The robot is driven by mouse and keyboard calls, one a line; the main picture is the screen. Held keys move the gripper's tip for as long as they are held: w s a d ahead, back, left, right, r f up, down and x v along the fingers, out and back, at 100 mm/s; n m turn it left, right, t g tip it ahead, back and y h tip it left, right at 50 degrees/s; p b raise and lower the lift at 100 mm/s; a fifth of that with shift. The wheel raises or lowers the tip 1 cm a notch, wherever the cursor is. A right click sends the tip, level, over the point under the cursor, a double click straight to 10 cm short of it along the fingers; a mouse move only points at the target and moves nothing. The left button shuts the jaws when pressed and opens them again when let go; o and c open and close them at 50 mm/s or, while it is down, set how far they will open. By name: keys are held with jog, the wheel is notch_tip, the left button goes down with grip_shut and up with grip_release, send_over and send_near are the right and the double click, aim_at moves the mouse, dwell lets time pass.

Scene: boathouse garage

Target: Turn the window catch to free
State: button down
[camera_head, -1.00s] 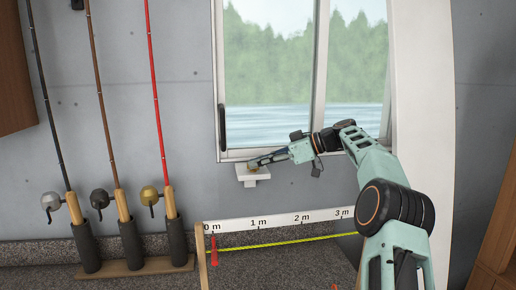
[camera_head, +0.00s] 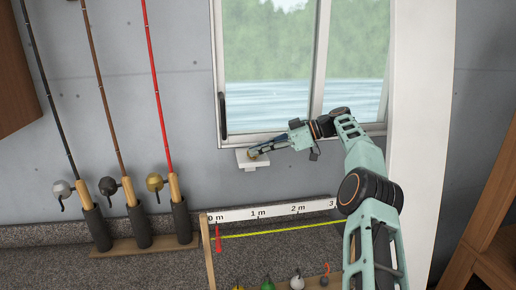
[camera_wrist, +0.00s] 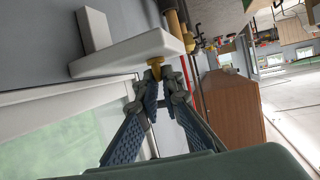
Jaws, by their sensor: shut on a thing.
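The window catch shows in the wrist view as a small brass piece (camera_wrist: 154,69) against a white plate (camera_wrist: 120,54). In the head view the white plate (camera_head: 246,165) is just below the sliding window (camera_head: 270,70). My gripper (camera_head: 254,155) reaches in from the right at the plate. In the wrist view the fingertips of my gripper (camera_wrist: 158,80) are shut on the brass piece, which is partly hidden between them. I cannot tell how far the catch is turned.
Fishing rods (camera_head: 156,110) stand in a rack on the left. A measuring board (camera_head: 270,211) with a yellow line runs below the window, with several lures (camera_head: 297,282) near the front. A wooden cabinet (camera_wrist: 234,105) shows in the wrist view.

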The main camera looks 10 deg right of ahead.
jog(key=c, duration=2.1)
grip_release()
jog(key=b, duration=0.3)
jog(key=shift+f+m+t, duration=0.3)
jog(key=shift+t, duration=0.1)
jog(key=m+t+b, duration=0.1)
jog(key=b, duration=0.3)
jog(key=m+t+h+b, duration=0.1)
jog(key=b, duration=0.4)
jog(key=m+t+b, duration=0.1)
jog(key=b, duration=0.4)
jog(key=shift+s+a+h, duration=0.15)
jog(key=shift+s+h, duration=0.1)
jog(key=shift+h, duration=0.15)
jog(key=m+t+b, duration=0.1)
jog(key=b, duration=0.2)
jog(key=shift+h, duration=0.3)
